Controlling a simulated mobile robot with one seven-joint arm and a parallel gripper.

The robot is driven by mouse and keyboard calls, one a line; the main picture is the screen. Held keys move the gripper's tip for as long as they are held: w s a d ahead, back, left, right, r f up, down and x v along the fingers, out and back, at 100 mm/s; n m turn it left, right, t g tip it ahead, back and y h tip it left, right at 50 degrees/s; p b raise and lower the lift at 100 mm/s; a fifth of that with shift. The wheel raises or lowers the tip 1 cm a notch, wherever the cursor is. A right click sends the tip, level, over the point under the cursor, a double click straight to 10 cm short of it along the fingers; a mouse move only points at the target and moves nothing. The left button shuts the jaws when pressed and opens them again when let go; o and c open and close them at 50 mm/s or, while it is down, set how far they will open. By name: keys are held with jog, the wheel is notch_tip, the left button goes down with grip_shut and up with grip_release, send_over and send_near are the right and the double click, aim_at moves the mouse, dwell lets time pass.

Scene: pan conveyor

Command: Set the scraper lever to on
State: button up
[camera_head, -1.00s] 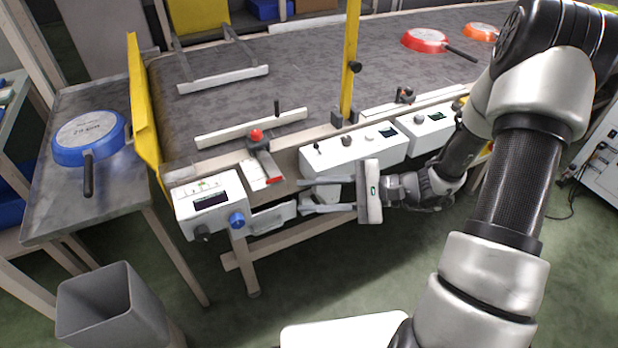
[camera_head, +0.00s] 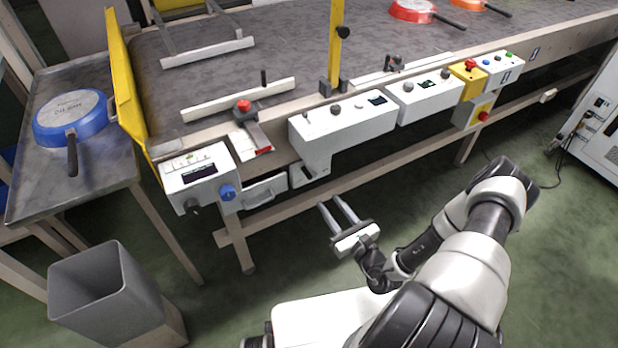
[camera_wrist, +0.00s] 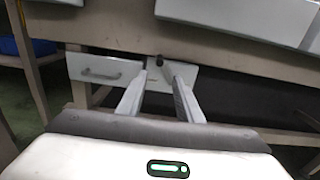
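A lever with a red knob (camera_head: 243,105) stands on the near edge of the conveyor, above a white plate with a red mark (camera_head: 252,143). A small white panel (camera_head: 311,173) is fixed below the edge, right of a drawer (camera_head: 264,190); the wrist view shows a dark knob (camera_wrist: 159,61) at this panel. I cannot tell which is the scraper lever, or read its setting. My gripper (camera_head: 329,202) is open and empty, below and in front of the conveyor, apart from both. Its fingers (camera_wrist: 156,84) point toward the panel in the wrist view.
White control boxes (camera_head: 342,122) and a yellow box with a red button (camera_head: 468,78) line the conveyor's near edge. A wooden lower rail (camera_head: 390,163) runs below. A blue pan (camera_head: 70,117) lies on the left table; a grey bin (camera_head: 95,290) stands below.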

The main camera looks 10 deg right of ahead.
aim_at(309, 174)
jog(key=b+x, duration=0.2)
jog(key=x, duration=1.1)
jog(key=shift+w, duration=0.1)
grip_shut()
